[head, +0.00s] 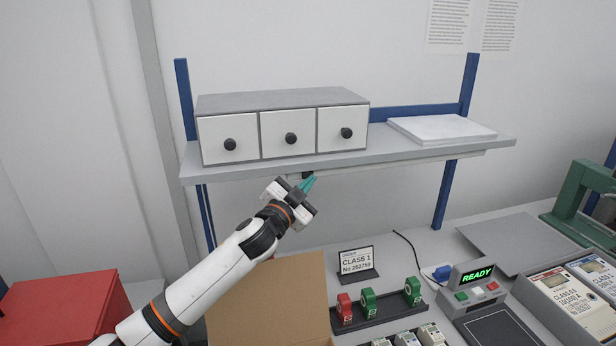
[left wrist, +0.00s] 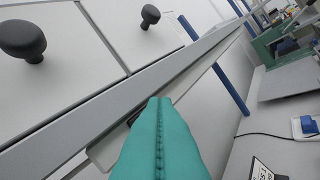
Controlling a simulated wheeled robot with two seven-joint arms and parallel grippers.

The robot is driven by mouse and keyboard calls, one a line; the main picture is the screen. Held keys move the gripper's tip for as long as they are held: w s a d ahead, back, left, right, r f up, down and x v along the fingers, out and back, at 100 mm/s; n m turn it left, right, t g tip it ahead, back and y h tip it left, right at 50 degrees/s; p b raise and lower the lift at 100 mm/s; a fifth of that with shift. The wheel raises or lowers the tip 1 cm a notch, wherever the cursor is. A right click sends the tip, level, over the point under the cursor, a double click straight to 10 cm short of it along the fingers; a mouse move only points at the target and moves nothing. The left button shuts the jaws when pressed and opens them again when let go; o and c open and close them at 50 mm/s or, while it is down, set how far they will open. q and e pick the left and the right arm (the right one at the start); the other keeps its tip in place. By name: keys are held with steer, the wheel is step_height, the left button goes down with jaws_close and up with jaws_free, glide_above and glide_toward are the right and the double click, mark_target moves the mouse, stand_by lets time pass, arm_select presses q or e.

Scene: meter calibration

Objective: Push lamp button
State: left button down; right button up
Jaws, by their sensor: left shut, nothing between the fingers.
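A thin pale lamp bar (head: 400,161) runs along the underside of the grey shelf. A small dark part, possibly its button, shows at the bar's left end (head: 306,175), partly hidden by my fingers. My left gripper (head: 309,182), with teal fingers, is shut and empty, pointing up at that end from just below the shelf. In the left wrist view the shut fingertips (left wrist: 160,101) overlap the bar and the dark part (left wrist: 132,118) beside them. I cannot tell whether they touch. My right gripper is out of view.
The shelf (head: 440,142) carries a three-drawer cabinet (head: 285,100) and a paper stack (head: 442,128). Below are a cardboard box (head: 275,300), a CLASS 1 sign (head: 357,262), red and green clamps on a rack (head: 375,316), and a READY console (head: 474,285). A red box (head: 65,310) stands left.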

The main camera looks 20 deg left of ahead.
arm_select(q)
steer(key=shift+w, duration=0.1)
steer(key=shift+w+a, duration=0.4)
steer(key=shift+w, duration=0.05)
stand_by(0.7)
steer(key=shift+s+d, duration=0.35)
steer(key=shift+s, duration=0.2)
steer(key=s+d+p, duration=0.1)
steer(key=s+d, duration=0.2)
steer(key=s, duration=0.2)
steer(key=shift+d, duration=0.2)
stand_by(0.3)
